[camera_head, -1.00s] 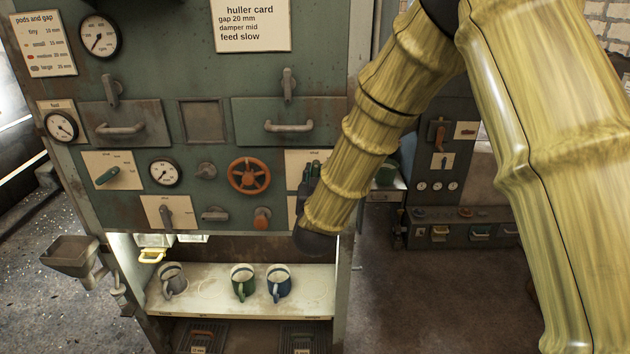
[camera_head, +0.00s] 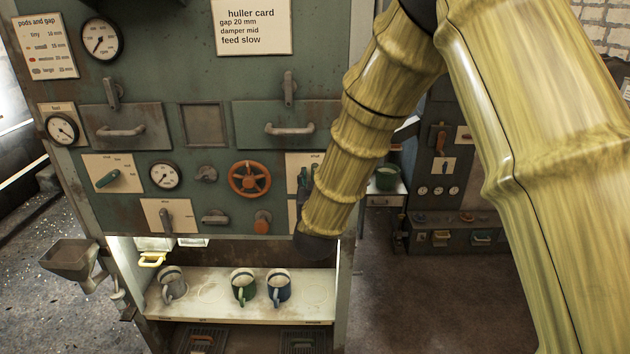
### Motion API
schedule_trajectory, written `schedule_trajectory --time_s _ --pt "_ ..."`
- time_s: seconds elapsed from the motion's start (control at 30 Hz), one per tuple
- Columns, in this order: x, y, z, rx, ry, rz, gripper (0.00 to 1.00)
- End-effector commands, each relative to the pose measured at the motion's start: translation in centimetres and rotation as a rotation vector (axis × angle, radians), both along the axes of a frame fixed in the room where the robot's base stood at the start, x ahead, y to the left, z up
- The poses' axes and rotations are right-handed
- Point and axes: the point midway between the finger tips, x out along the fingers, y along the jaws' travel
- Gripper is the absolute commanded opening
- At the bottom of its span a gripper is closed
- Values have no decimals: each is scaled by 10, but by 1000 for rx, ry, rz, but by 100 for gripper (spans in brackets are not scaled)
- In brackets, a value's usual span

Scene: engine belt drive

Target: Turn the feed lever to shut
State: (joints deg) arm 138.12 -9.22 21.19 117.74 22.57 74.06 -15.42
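A pale plate (camera_head: 293,161) at the right of the green machine front has lettering at its top edge, too small to read surely. My forearm covers its right part. Dark narrow parts, seemingly of my gripper (camera_head: 304,180), show in front of this plate, at the left edge of my arm. The rest of the gripper is hidden, and I cannot see whether it touches a lever. A green lever (camera_head: 107,179) on a plate at the left points down-left. A grey lever (camera_head: 166,216) stands on a lower plate. I cannot read which one is the feed lever.
An orange handwheel (camera_head: 249,179) and an orange knob (camera_head: 262,221) stick out left of my arm. The huller card (camera_head: 253,27) reads "feed slow".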

Motion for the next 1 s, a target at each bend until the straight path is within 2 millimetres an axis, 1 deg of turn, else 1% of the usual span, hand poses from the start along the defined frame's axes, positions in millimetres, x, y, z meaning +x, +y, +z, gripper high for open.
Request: schedule_trajectory --time_s 0.23,0.37,0.47,0.8,1.0 --pt "-1 0 0 0 -1 0 39" --pt "-9 0 1 0 -1 1 39" --pt "-22 0 0 -1 0 2 39" --pt "-84 0 0 -1 1 1 39" --pt "-109 0 0 0 0 1 39"
